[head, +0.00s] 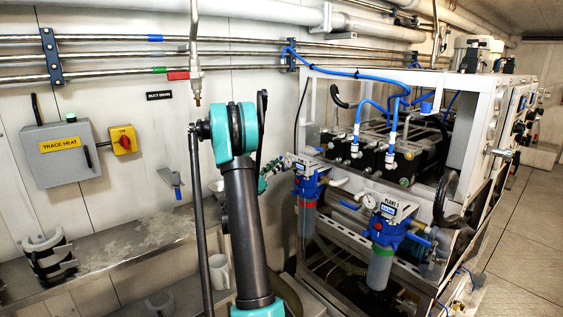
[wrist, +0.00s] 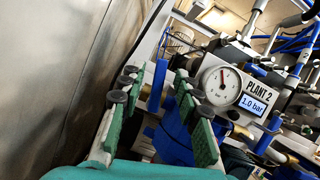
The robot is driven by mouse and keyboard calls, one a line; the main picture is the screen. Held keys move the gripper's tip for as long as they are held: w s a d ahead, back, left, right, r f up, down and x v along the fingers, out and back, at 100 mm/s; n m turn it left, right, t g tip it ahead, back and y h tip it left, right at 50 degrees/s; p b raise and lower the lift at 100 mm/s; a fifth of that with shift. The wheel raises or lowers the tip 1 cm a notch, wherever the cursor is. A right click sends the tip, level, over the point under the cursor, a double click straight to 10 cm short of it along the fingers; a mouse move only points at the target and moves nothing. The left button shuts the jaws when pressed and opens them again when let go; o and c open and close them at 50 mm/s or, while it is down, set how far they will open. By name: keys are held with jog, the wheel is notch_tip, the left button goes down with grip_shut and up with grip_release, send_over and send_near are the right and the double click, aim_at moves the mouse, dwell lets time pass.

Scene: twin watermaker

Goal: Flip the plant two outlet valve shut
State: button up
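In the wrist view the plant two unit shows its label and a display (wrist: 252,104) reading 1.0 bar. A round white gauge (wrist: 222,85) sits beside the label. A blue lever (wrist: 157,86), which looks like a valve handle, stands between the fingers of my gripper (wrist: 154,88). The green-padded fingers are open, with visible gaps to the lever; I cannot tell its exact depth. My gripper (head: 270,172) is mostly hidden there, close to that filter's left side.
The plant one filter (head: 381,262) stands to the right, with its own gauge. A white frame (head: 395,76) with blue hoses surrounds the equipment. A grey trace heat box (head: 62,153) is on the left wall above a metal ledge (head: 120,248). Clear floor (head: 520,235) lies at far right.

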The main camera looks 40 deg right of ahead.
jog(key=shift+x, duration=1.45)
jog(key=shift+a, duration=0.1)
jog(key=shift+c, duration=0.4)
grip_shut()
